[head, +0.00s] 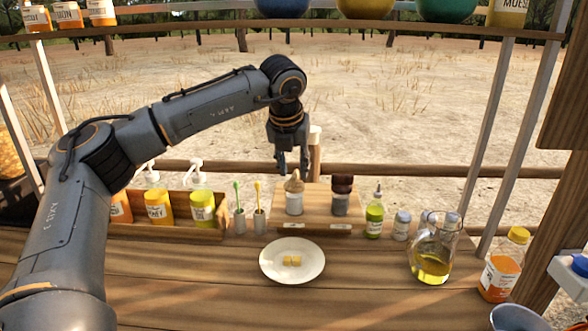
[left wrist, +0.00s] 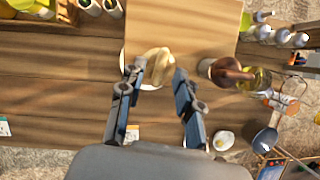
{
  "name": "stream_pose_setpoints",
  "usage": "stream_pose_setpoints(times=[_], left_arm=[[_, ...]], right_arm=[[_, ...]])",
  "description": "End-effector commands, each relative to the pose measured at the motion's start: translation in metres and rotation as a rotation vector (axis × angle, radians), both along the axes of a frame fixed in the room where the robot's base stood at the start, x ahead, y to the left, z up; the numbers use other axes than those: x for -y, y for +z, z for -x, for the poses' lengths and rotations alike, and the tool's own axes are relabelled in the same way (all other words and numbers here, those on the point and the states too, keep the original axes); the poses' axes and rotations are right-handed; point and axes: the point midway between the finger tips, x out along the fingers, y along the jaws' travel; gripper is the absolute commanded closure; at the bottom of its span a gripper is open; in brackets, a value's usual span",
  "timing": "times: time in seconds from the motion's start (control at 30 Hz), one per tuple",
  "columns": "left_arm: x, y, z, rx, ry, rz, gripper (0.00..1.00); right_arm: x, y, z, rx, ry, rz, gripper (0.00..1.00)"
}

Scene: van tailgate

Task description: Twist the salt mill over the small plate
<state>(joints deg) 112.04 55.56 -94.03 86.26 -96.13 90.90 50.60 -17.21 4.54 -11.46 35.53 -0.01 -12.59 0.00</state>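A mill with a light wooden top (head: 294,202) stands upright on a wooden board (head: 262,212). A mill with a dark top (head: 342,204) stands to its right. I cannot read which one holds salt. My left gripper (head: 293,170) points down just above the light mill. In the left wrist view my left gripper (left wrist: 159,70) is open, its fingers either side of the light wooden top (left wrist: 157,62). The dark mill (left wrist: 229,72) is outside the fingers. My right gripper is not in view.
Left of the board are two metal cups with brushes (head: 239,221) and a wooden box of yellow jars (head: 180,233). To the right stand a green bottle (head: 374,219), an oil jug (head: 432,262) and an orange bottle (head: 499,275). The counter in front of the plate is clear.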

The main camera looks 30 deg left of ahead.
Motion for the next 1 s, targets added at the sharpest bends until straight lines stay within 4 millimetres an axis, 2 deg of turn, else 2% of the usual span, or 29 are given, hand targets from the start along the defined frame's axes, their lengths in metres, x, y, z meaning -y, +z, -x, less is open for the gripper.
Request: stream_pose_setpoints(times=[0.2,0.5,0.67,1.0], left_arm=[[-0.003,-0.016,-0.007,0.0,0.001,0.0,0.66],[-0.003,-0.018,-0.007,0.0,0.001,0.0,0.66],[-0.003,-0.018,-0.007,0.0,0.001,0.0,0.99],[-0.003,-0.018,-0.007,0.001,-0.012,0.001,1.0]], right_arm=[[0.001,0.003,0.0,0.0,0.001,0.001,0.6],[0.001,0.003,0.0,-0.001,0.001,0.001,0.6],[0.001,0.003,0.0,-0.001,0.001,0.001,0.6],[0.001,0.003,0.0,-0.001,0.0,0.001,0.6]])
